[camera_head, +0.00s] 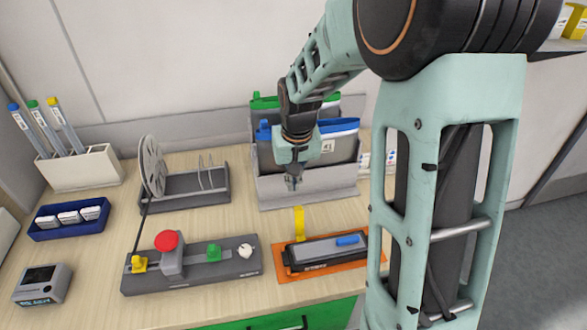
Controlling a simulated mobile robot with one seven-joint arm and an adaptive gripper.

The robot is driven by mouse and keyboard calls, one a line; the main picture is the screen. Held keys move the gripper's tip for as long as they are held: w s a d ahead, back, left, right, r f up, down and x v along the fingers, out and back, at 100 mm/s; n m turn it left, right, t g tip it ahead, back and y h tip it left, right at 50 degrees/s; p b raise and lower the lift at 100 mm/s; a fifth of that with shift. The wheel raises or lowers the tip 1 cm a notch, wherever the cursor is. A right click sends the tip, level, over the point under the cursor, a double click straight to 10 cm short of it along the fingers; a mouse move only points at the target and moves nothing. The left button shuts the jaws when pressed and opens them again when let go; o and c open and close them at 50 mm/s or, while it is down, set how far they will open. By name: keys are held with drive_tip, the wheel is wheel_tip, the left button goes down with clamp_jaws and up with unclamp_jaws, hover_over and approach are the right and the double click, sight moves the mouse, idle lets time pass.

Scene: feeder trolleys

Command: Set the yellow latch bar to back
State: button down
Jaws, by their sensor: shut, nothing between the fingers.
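A dark grey control box (195,270) lies at the front of the table. A small yellow piece (138,264) stands on its left end, and its exact setting is too small to tell. A narrow yellow strip (299,223) shows just behind the black and grey device (318,254) on the orange mat (288,276). I cannot tell which yellow piece is the latch bar. My gripper (293,184) is shut and empty, pointing down in front of the grey bin, behind the yellow strip and apart from both yellow pieces.
The control box also carries a red mushroom button (167,241), a green switch (214,252) and a white knob (245,250). A grey bin (300,192) with blue and green-topped folders stands behind my gripper. A reel stand (187,190) is left of it. My arm hides the table's right side.

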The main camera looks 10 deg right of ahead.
sight(298, 206)
drive_tip(key=s, duration=0.1)
drive_tip(key=s+f, duration=0.1)
drive_tip(key=s+p, duration=0.1)
drive_tip(key=shift+s+f, duration=0.25)
drive_tip(key=shift+f, duration=0.05)
drive_tip(key=shift+s, duration=0.1)
drive_tip(key=shift+s+r, duration=0.35)
drive_tip(key=shift+s, duration=0.55)
drive_tip(key=shift+r, duration=0.15)
